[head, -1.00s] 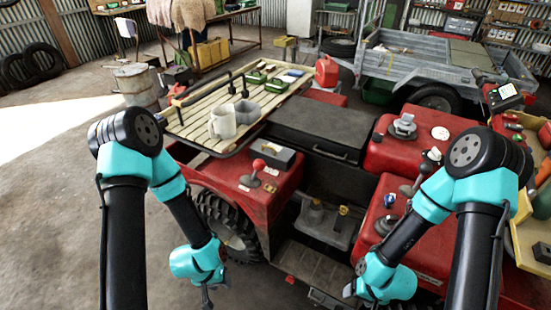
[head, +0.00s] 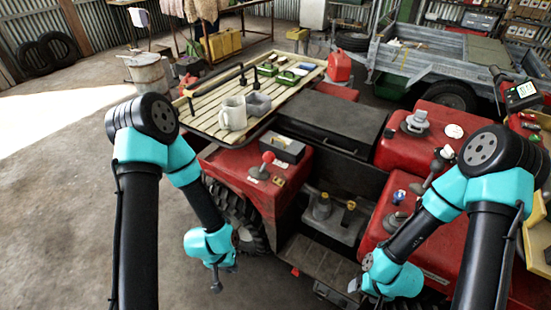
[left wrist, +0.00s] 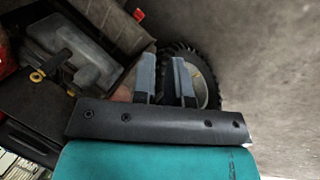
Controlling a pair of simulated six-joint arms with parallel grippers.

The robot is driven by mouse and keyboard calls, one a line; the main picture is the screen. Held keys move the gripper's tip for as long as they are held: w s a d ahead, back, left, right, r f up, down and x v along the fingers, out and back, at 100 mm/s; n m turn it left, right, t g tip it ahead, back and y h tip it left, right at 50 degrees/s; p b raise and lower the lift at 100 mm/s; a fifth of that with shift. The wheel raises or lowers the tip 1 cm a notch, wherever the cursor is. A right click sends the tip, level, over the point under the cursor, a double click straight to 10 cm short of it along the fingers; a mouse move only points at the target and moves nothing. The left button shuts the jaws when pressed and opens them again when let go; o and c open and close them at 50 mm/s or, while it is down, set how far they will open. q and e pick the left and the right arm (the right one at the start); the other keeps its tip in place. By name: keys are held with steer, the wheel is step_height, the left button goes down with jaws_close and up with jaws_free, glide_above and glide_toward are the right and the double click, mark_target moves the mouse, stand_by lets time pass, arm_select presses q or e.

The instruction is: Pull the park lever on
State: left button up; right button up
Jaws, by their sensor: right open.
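A lever with a red ball knob (head: 267,158) stands upright on the red left fender. Another lever with a dark grey knob (head: 438,163) stands on the red right-hand bodywork. No readable label shows which one is the park lever. My left gripper (head: 216,284) hangs low, in front of and left of the red-knobbed lever, beside the wheel and touching nothing. In the left wrist view its fingers (left wrist: 163,62) are a little apart with nothing between them. My right gripper (head: 356,287) is low over the footwell's right side, mostly hidden behind its own wrist, open.
A slatted rack (head: 205,122) carries a mug (head: 233,113) and several small items. A black seat (head: 330,118) lies behind the footwell. A grey pedestal with yellow-topped knobs (head: 335,220) sits between the fenders. The tyre (head: 235,210) is close to my left gripper. The floor at left is clear.

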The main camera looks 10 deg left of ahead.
arm_select(q)
steer(key=w+d+r+m, duration=0.1)
steer(key=w+d, duration=0.1)
steer(key=w, duration=0.1)
steer(key=w+d+r+m+g, duration=0.1)
steer(key=w, duration=0.1)
steer(key=w+d+r+m, duration=0.1)
steer(key=w+d, duration=0.1)
steer(key=w, duration=0.1)
steer(key=shift+w+d+r+m, duration=0.25)
steer(key=shift+w+d+m, duration=0.05)
steer(key=shift+m, duration=0.1)
jaws_close()
steer(key=w+d+r+m+t+y, duration=0.1)
steer(key=w+d+r+y, duration=0.3)
steer(key=w+r, duration=0.5)
steer(key=w+d+r+m+t+y, duration=0.2)
steer(key=w+d+r, duration=0.6)
steer(key=r, duration=0.8)
steer(key=w+m+y, duration=0.2)
steer(key=shift+d+r+y, duration=0.25)
steer(key=shift+r+y, duration=0.05)
steer(key=shift+y, duration=0.1)
steer(key=w+a+f, duration=0.4)
steer(key=a+f, duration=0.3)
steer(key=f, duration=0.1)
steer(key=shift+w, duration=0.3)
steer(key=shift+a, duration=0.15)
